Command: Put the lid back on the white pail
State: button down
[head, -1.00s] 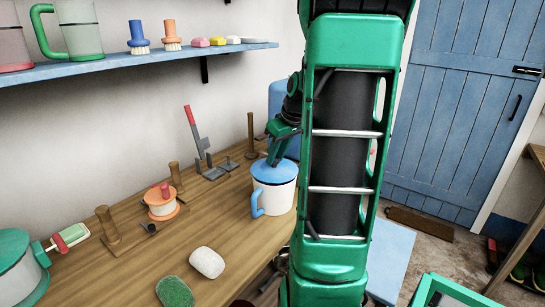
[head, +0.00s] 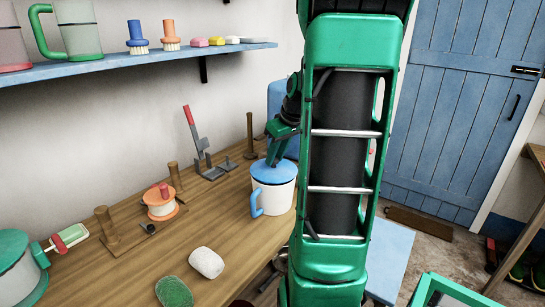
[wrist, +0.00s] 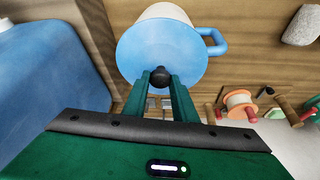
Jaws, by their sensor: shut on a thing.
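The white pail (head: 275,198) with a blue handle stands on the wooden bench near its right end. It also shows in the wrist view (wrist: 166,12). The blue lid (head: 268,172) lies across the top of the pail, and in the wrist view the lid (wrist: 150,48) covers the pail's mouth. I cannot tell whether it is fully seated. My gripper (wrist: 160,78) is shut on the dark round knob (wrist: 160,76) of the lid. In the head view my gripper (head: 276,158) is directly above the lid, partly hidden by my arm.
The wooden bench (head: 150,250) holds a white block (head: 207,262), a green scrubber (head: 174,291), an orange-and-white spool (head: 161,204) and a red-handled lever (head: 195,140). A blue container (wrist: 45,80) stands close to my gripper. A blue shelf (head: 130,62) runs above.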

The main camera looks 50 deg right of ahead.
jog(key=shift+f, duration=0.1)
dwell(0.6)
jog(key=c, duration=1.4)
grip_release()
jog(key=shift+o, duration=0.7)
jog(key=o, duration=0.4)
jog(key=shift+c, duration=0.2)
jog(key=shift+r, duration=3.5)
